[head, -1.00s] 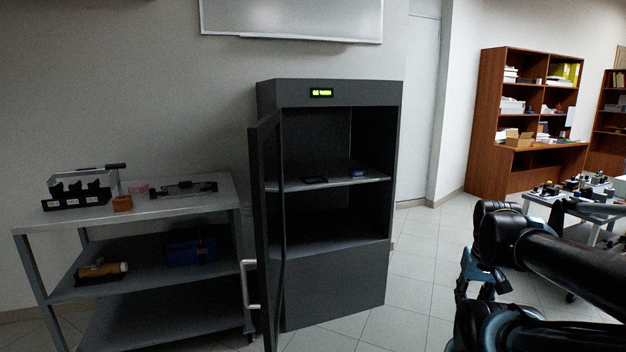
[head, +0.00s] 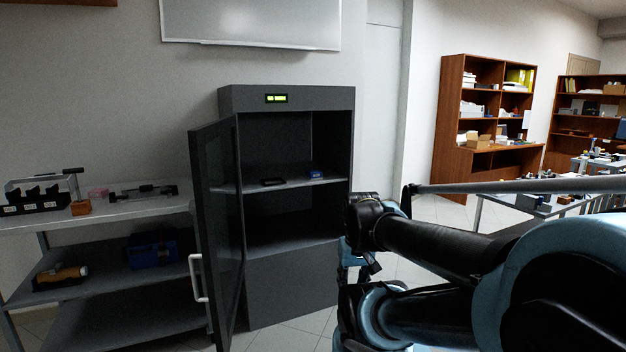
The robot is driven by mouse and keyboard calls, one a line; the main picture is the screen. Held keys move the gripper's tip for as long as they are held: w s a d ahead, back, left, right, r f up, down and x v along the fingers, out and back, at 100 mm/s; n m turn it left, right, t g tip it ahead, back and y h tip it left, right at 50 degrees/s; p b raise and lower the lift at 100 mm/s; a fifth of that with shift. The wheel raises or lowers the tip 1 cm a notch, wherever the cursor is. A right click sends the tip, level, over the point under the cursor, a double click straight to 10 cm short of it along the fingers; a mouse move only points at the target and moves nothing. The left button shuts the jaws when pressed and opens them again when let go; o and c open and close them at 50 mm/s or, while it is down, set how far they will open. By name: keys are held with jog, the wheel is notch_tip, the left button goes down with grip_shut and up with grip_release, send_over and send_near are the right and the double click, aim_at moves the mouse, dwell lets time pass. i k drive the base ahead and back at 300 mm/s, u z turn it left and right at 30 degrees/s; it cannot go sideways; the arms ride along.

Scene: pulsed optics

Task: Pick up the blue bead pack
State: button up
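A small blue item (head: 317,174), which looks like the blue bead pack, lies on the inner shelf of the open grey cabinet (head: 290,283), toward the right side. It is small in the head view, so its details cannot be made out. My arm extends from the right side of the head view to just in front of the cabinet's right edge. My gripper's fingertips do not show, and nothing is seen held.
The cabinet door (head: 214,230) stands open on the left. A dark flat item (head: 272,182) lies left of the blue one. A grey cart (head: 130,207) carries a black rack (head: 38,200) and, lower, a blue box (head: 152,252). A cluttered table (head: 545,207) stands right.

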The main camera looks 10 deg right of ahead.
aim_at(311, 175)
jog(key=u, duration=0.05)
jog(key=i, duration=1)
jog(key=z, duration=0.05)
